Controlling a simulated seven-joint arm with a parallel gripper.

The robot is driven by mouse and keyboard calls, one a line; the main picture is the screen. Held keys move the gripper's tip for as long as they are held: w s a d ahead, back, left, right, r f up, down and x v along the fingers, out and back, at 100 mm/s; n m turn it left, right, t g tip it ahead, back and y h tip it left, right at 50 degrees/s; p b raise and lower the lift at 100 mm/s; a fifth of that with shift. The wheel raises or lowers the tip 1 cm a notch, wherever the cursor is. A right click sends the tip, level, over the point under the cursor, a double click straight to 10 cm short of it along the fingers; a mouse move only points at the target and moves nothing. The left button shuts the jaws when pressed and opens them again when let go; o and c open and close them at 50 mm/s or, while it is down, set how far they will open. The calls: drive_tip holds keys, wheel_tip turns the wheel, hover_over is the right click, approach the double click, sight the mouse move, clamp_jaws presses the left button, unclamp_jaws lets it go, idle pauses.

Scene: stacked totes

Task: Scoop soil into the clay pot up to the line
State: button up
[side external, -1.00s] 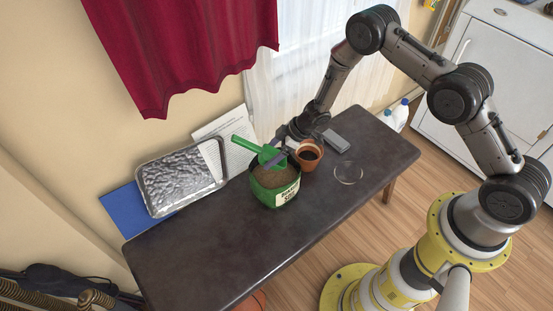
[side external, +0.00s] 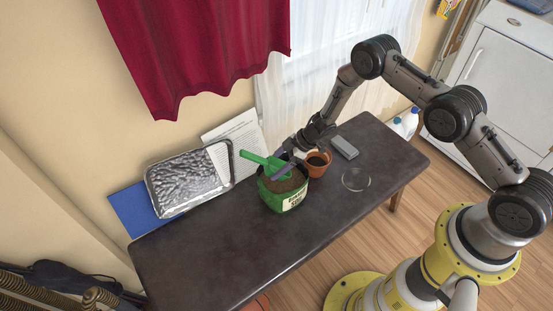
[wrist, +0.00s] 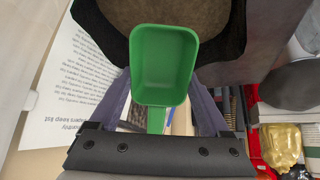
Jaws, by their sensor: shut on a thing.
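My gripper (side external: 286,166) is shut on the green scoop (side external: 255,158), just above the open mouth of a green soil bag (side external: 284,201). In the wrist view, the scoop (wrist: 165,65) sits between my two fingers, and its bowl looks empty. Brown soil (wrist: 180,12) shows beyond the scoop. I cannot tell whether the scoop touches the soil. The clay pot (side external: 318,167) stands upright close to the right of the bag. Its inside looks dark. No line on it can be made out.
A grey block (side external: 344,147) and a clear round dish (side external: 356,179) lie right of the pot. A foil-like tray (side external: 190,178), a printed sheet (side external: 236,137) and a blue folder (side external: 139,209) are at the left, by the wall. The table's front left (side external: 205,260) is clear.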

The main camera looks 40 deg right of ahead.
drive_tip(key=shift+f, duration=3.3)
drive_tip(key=shift+r, duration=0.1)
drive_tip(key=shift+r, duration=5)
